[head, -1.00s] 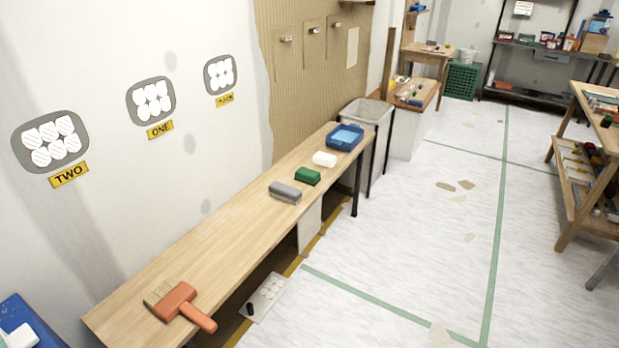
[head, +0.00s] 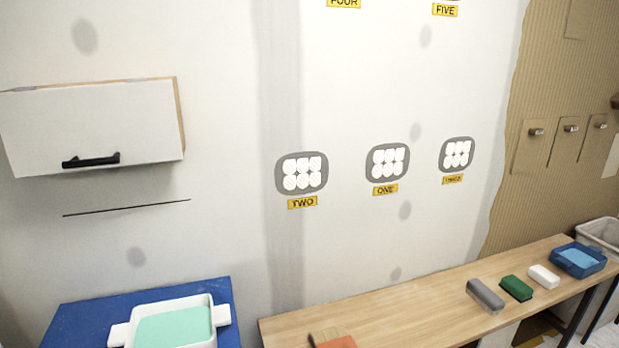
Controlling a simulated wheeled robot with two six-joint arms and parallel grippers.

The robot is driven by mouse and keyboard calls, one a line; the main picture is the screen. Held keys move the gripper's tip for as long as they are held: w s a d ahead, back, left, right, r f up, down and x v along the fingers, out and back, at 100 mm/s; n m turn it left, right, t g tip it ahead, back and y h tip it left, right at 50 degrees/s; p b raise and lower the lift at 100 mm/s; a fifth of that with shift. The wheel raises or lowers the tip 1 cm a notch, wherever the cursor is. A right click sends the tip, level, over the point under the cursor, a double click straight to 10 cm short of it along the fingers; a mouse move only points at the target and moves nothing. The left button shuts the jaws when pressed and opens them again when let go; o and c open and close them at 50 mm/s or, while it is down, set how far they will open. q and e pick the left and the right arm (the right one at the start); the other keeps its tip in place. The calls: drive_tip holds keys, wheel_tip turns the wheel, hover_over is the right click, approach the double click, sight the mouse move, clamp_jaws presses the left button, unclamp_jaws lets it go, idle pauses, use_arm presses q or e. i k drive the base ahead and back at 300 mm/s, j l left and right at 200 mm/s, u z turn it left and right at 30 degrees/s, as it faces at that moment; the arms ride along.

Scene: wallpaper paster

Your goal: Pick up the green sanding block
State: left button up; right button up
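The green sanding block (head: 516,288) lies on the long wooden bench (head: 400,309) at the lower right of the head view. It sits between a grey block (head: 485,295) on its left and a white block (head: 543,276) on its right. Its top face is plainly visible and nothing covers it. Neither of my grippers shows in the head view.
A blue tray (head: 577,260) stands at the bench's far right end. An orange-handled brush (head: 334,341) is cut off at the bottom edge. A white tray with green contents (head: 219,314) stands on a blue surface (head: 82,322) at lower left. A white cabinet (head: 92,130) hangs above.

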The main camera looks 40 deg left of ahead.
sight(520, 290)
drive_tip(key=u, duration=0.5)
drive_tip(key=i+l+u, duration=0.4)
drive_tip(key=l+u, duration=0.2)
drive_tip(key=i+l+u, duration=0.15)
drive_tip(key=l+u, duration=0.15)
drive_tip(key=i+l+u, duration=0.1)
drive_tip(key=l+u, duration=0.2)
drive_tip(key=l, duration=0.15)
